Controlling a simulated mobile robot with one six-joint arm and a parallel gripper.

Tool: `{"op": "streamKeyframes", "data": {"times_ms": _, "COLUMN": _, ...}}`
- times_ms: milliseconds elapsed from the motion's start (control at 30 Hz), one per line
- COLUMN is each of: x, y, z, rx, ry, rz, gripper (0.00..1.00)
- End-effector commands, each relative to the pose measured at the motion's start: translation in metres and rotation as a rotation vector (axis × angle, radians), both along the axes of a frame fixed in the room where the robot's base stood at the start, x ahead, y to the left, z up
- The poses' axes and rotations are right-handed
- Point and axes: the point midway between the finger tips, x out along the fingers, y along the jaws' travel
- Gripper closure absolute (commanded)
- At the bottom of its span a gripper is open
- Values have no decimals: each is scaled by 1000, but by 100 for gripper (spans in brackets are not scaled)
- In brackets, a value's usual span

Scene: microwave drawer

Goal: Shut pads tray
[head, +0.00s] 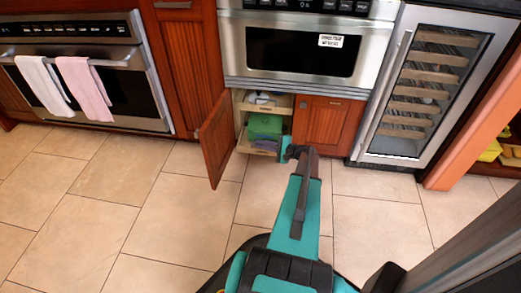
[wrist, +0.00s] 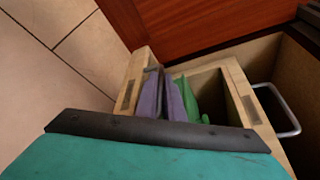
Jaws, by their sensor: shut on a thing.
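The pads tray (wrist: 133,82) is a light wooden tray in the cabinet under the microwave. It holds purple pads (wrist: 170,98) and a green item (wrist: 190,103). In the head view its wooden edge (head: 256,150) shows low in the cabinet opening and sticks out slightly. My gripper (head: 289,151) is at the tray's front right side.
The left cabinet door (head: 214,138) stands open; the right door (head: 324,123) is closed. An upper tray (head: 264,104) sits above the pads. A metal handle (wrist: 277,111) shows at the right of the wrist view. The tiled floor (head: 160,215) in front is clear.

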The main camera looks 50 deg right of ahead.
Motion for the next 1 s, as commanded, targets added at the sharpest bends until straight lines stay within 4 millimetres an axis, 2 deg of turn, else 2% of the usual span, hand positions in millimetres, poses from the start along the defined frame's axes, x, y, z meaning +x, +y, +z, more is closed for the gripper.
{"op": "streamKeyframes", "data": {"times_ms": 33, "x": 2, "y": -13, "z": -1, "rx": -3, "ry": 4, "rz": -10, "gripper": 100}}
{"op": "streamKeyframes", "data": {"times_ms": 300, "x": 14, "y": -32, "z": -2, "rx": -1, "ry": 4, "rz": -11, "gripper": 100}}
{"op": "streamKeyframes", "data": {"times_ms": 833, "x": 16, "y": -36, "z": -2, "rx": -2, "ry": 4, "rz": -11, "gripper": 100}}
{"op": "streamKeyframes", "data": {"times_ms": 867, "x": 16, "y": -36, "z": -2, "rx": -2, "ry": 4, "rz": -11, "gripper": 89}}
{"op": "streamKeyframes", "data": {"times_ms": 900, "x": 16, "y": -36, "z": -2, "rx": -2, "ry": 4, "rz": -11, "gripper": 85}}
{"op": "streamKeyframes", "data": {"times_ms": 1000, "x": 17, "y": -34, "z": -1, "rx": -2, "ry": 4, "rz": -8, "gripper": 85}}
